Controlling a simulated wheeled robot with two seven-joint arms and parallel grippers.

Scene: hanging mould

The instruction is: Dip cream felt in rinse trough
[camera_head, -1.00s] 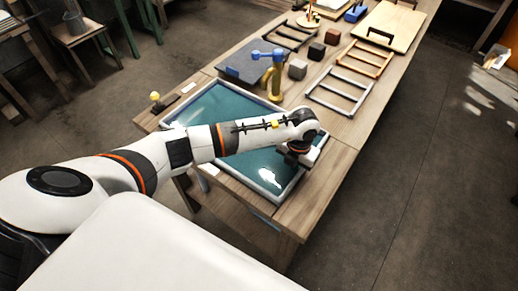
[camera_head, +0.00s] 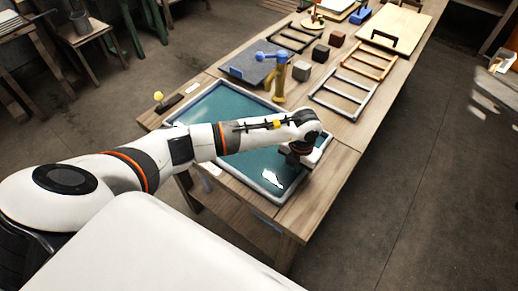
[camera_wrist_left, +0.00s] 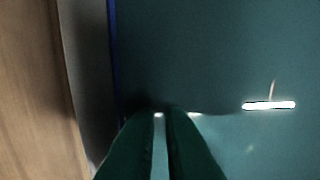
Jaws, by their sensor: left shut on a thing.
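The rinse trough (camera_head: 226,88) is a wide, shallow basin with a pale grey rim and teal water, on the near end of the wooden table. My left gripper (camera_head: 294,160) points down over the trough's right side, near its rim. In the left wrist view its fingers (camera_wrist_left: 164,115) are together over the teal water, with a thin pale strip between them. This is probably the edge of the cream felt; the rest of the felt cannot be made out. The trough's wall and wooden table edge show at left there. My right gripper is out of view.
Beyond the trough stand a yellow post with a blue top (camera_head: 279,75), a dark grey slab (camera_head: 247,66), small blocks (camera_head: 301,71) and wooden frames (camera_head: 343,92). A yellow-topped knob (camera_head: 158,97) is at the left table edge.

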